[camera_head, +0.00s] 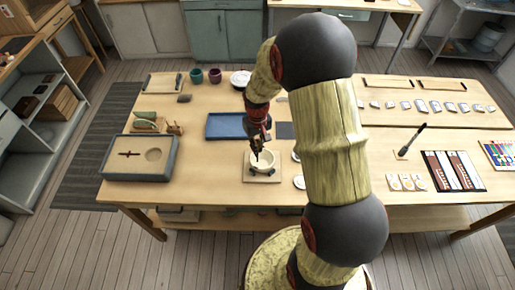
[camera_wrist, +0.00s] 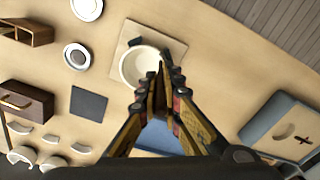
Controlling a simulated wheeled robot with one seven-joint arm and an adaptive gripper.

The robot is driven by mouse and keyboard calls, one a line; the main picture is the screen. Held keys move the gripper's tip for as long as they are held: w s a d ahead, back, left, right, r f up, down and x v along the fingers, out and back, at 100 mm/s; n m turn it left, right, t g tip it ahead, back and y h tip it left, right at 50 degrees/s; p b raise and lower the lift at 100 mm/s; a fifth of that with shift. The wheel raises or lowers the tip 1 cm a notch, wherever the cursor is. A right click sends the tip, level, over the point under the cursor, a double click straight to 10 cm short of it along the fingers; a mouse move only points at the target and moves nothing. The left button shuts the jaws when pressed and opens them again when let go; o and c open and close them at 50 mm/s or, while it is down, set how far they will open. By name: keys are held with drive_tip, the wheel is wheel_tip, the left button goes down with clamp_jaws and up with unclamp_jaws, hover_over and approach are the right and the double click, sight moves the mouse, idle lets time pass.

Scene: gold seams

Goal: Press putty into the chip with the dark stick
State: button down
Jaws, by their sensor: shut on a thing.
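A cream bowl (camera_head: 263,164) sits on a square board (camera_head: 250,179) near the table's front edge; the wrist view shows the bowl (camera_wrist: 128,69) from above. My gripper (camera_head: 257,148) is over the bowl's back left part. In the wrist view its fingertips (camera_wrist: 162,78) are together, overlapping the bowl's near rim. It is shut on a thin dark thing, seemingly the dark stick (camera_head: 256,155), mostly hidden by the fingers. I cannot tell whether its tip touches the bowl. The chip and any putty in it are too small or hidden to make out.
A grey-rimmed tray (camera_head: 111,173) with a round and a cross-shaped mark stands at the left. A blue tray (camera_head: 216,126) lies behind the bowl. Small white dishes (camera_head: 299,183) are to the right. Shards (camera_head: 420,105) lie at the back right. Table between grey tray and bowl is clear.

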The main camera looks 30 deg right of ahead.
sight(258, 139)
drive_tip(key=shift+r+p, duration=1.05)
drive_tip(key=shift+r, duration=0.7)
